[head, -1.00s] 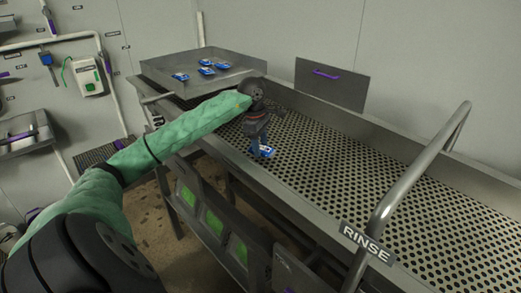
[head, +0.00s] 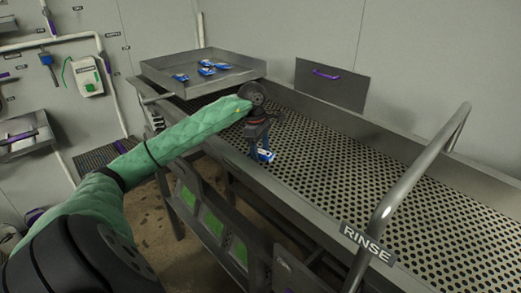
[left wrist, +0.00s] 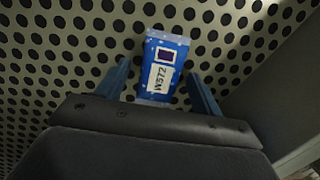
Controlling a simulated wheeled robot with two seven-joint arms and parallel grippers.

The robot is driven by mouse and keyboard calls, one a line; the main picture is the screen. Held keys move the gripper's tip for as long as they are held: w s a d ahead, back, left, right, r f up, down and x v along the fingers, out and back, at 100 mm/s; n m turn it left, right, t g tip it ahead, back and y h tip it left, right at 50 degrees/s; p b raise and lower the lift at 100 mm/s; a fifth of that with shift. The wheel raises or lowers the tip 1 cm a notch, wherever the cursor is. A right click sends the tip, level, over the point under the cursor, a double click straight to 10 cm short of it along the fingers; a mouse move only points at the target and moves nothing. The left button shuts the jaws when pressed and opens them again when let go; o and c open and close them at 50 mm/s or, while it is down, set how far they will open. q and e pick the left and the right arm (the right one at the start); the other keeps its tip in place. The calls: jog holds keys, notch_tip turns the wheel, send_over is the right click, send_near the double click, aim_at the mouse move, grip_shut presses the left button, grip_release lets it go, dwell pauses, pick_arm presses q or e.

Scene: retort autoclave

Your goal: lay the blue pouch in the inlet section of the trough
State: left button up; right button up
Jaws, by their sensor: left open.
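The blue pouch (head: 265,155), with a white label reading W572, lies on the perforated floor of the trough (head: 330,180). It shows large in the left wrist view (left wrist: 161,68). My left gripper (head: 258,157) points down over the pouch. Its two blue fingers are open, one on each side of the pouch's near end in the left wrist view (left wrist: 163,90), with gaps between fingers and pouch. My right gripper is not in view.
A metal tray (head: 160,70) with several blue pouches (head: 207,68) stands at the trough's far left end. A curved rail (head: 425,160) and a RINSE sign (head: 367,242) are at the right.

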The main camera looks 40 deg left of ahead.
pick_arm(q)
jog(key=shift+r, duration=0.15)
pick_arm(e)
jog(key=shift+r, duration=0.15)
pick_arm(q)
jog(key=shift+a+r, duration=0.1)
jog(key=shift+r, duration=0.25)
notch_tip(320, 180, up, 11)
jog(key=a+p, duration=0.1)
jog(key=p, duration=0.1)
jog(key=shift+s+a, duration=0.25)
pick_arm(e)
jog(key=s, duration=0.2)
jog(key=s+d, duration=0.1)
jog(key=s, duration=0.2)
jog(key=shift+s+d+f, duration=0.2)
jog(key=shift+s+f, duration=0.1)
